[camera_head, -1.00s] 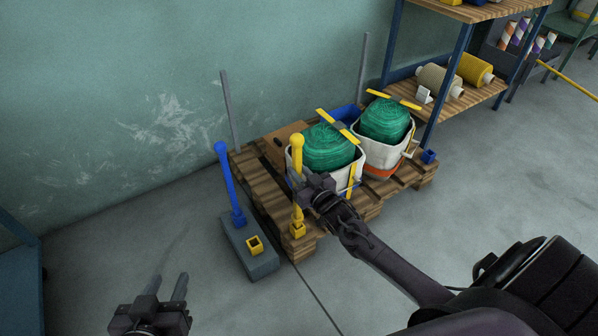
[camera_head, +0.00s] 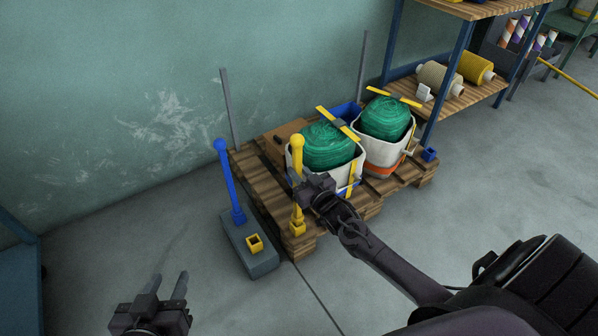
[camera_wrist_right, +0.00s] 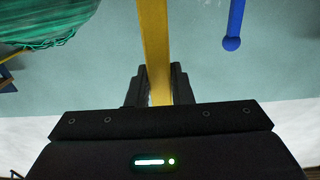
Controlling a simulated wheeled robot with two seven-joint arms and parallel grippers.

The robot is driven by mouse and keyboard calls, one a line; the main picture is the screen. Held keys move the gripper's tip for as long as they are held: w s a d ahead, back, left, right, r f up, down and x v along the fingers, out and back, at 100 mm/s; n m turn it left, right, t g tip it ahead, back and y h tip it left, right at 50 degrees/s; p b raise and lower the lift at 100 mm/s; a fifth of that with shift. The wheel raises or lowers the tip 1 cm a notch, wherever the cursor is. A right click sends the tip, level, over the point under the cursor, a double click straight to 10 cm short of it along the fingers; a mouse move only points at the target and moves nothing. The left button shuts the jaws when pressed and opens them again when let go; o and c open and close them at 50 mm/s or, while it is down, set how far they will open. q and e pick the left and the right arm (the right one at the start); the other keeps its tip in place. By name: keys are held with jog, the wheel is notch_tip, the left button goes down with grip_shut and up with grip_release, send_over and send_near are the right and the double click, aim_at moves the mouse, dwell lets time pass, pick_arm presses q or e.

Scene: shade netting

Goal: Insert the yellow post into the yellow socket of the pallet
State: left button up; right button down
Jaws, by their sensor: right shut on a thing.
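The yellow post (camera_head: 296,160) stands upright at the pallet's near corner. Its lower end meets the yellow socket (camera_head: 297,229) of the pallet (camera_head: 262,190) and looks to be inside it; how deep I cannot tell. My right gripper (camera_head: 300,186) is shut on the post around its middle. In the right wrist view the post (camera_wrist_right: 154,50) runs between the fingers of my right gripper (camera_wrist_right: 158,75). My left gripper (camera_head: 168,284) is open and empty, low over the floor at bottom left.
A grey block (camera_head: 262,264) beside the pallet holds a blue post (camera_head: 229,185) and an empty yellow holder (camera_head: 254,243). White bins with green netting (camera_head: 328,146) stand on the pallet, close behind the yellow post. A blue socket (camera_head: 430,155) is at the right corner. The front floor is clear.

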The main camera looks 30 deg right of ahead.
jog(key=shift+f+b, duration=0.4)
jog(key=shift+f, duration=0.45)
jog(key=shift+f+b, duration=0.7)
jog(key=shift+f, duration=0.05)
jog(key=c, duration=1.2)
grip_release()
jog(key=shift+f, duration=0.1)
jog(key=s+p, duration=0.2)
jog(key=s, duration=0.5)
jog(key=shift+s+p, duration=0.35)
jog(key=shift+s, duration=0.05)
